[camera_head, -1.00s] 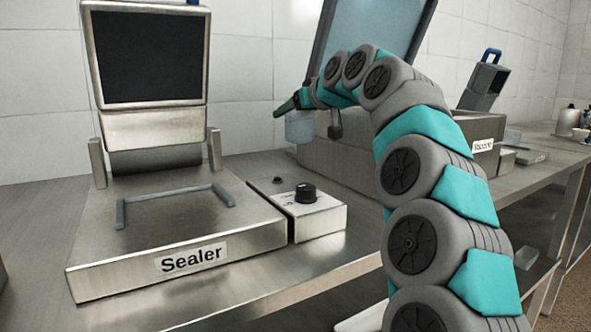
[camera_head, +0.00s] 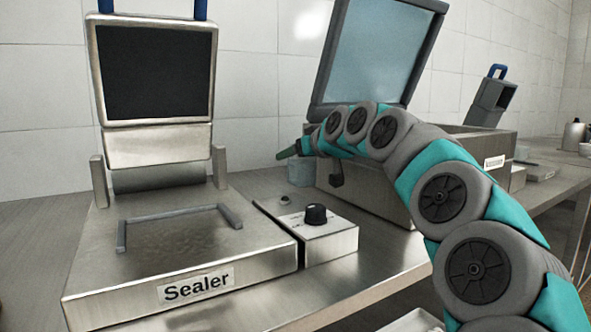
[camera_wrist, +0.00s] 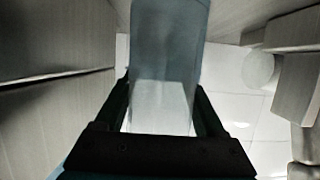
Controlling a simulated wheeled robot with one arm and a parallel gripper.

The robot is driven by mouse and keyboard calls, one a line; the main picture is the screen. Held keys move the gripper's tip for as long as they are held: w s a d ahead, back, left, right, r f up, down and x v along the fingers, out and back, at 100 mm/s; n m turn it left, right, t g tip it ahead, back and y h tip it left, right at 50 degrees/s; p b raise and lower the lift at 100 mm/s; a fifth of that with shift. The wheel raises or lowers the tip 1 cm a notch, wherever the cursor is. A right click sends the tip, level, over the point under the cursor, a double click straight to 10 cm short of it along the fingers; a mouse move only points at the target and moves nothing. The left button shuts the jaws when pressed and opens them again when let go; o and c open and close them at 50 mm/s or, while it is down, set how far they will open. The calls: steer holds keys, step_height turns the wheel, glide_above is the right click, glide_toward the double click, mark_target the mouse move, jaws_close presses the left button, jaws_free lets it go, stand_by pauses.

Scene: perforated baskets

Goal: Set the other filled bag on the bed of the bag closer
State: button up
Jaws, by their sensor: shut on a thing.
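The bag closer (camera_head: 85,275), a steel machine labelled Sealer, stands at the left of the head view with its dark-fronted lid (camera_head: 158,75) raised. Its flat bed (camera_head: 180,245) is bare inside a low grey U-shaped rail. My gripper (camera_head: 296,154) is right of and behind the sealer, near the other steel machine. It is shut on a translucent pale-blue bag (camera_head: 301,174), which hangs below it. In the wrist view the bag (camera_wrist: 165,45) fills the space between the two dark fingers. Its contents are not clear, and whether it touches the counter cannot be told.
A control box with a black knob (camera_head: 316,214) adjoins the sealer's right side. A larger steel machine (camera_head: 375,200) with an open glass lid (camera_head: 375,50) stands behind my arm. Bare counter (camera_head: 260,188) lies behind the control box. Small items (camera_head: 574,135) stand at the far right.

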mark_target(295, 168)
steer(key=shift+f, duration=1.75)
steer(key=shift+f, duration=0.1)
steer(key=o, duration=1.5)
